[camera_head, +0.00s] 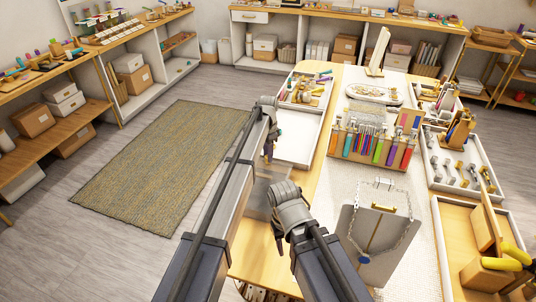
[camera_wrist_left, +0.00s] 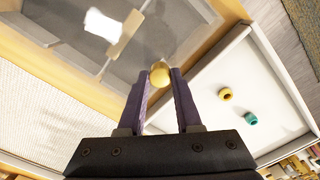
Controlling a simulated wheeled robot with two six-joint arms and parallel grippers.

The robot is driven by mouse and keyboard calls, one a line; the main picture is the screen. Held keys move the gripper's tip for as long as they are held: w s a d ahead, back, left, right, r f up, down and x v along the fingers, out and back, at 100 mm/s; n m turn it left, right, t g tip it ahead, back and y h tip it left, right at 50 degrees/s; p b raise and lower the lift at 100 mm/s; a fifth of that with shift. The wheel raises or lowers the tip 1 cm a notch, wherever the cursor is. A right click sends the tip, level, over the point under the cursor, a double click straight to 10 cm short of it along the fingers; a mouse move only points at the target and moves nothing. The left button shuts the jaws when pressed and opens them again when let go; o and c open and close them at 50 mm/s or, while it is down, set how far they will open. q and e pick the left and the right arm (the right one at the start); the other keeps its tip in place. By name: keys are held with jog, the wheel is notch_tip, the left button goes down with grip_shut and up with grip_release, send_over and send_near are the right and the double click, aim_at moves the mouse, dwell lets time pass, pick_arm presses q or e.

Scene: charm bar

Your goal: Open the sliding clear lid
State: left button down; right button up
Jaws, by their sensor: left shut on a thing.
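The clear lid (camera_wrist_left: 125,60) is a see-through grey panel in a light wooden frame in the left wrist view. A round gold knob (camera_wrist_left: 160,76) sits at its edge. My left gripper (camera_wrist_left: 160,82) has its two purple fingers shut on this knob. In the head view my left gripper (camera_head: 268,152) points down beside the white tray, and part of the clear lid (camera_head: 259,200) shows between my arms. My arms hide much of it. My right gripper (camera_head: 278,238) hangs near the table's left edge; its fingers are too small and dark to read.
A white tray (camera_head: 297,143) lies close by; a yellow bead (camera_wrist_left: 225,94) and a teal bead (camera_wrist_left: 250,118) are in it. A grey clipboard-like bag shape (camera_head: 372,245) and a rack of colourful tools (camera_head: 371,142) stand to the right. A rug (camera_head: 165,160) lies on the open floor.

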pick_arm(q)
jog(key=s+a, duration=0.2)
jog(key=s, duration=0.5)
jog(key=s+a, duration=0.2)
jog(key=s, duration=0.5)
jog(key=s+a, duration=0.3)
jog(key=s, duration=0.5)
jog(key=shift+w, duration=0.1)
jog(key=c, duration=0.6)
grip_release()
jog(key=shift+r, duration=0.1)
notch_tip(320, 180, up, 8)
jog(key=p, duration=0.7)
jog(key=shift+f+p, duration=0.2)
jog(key=shift+p, duration=0.2)
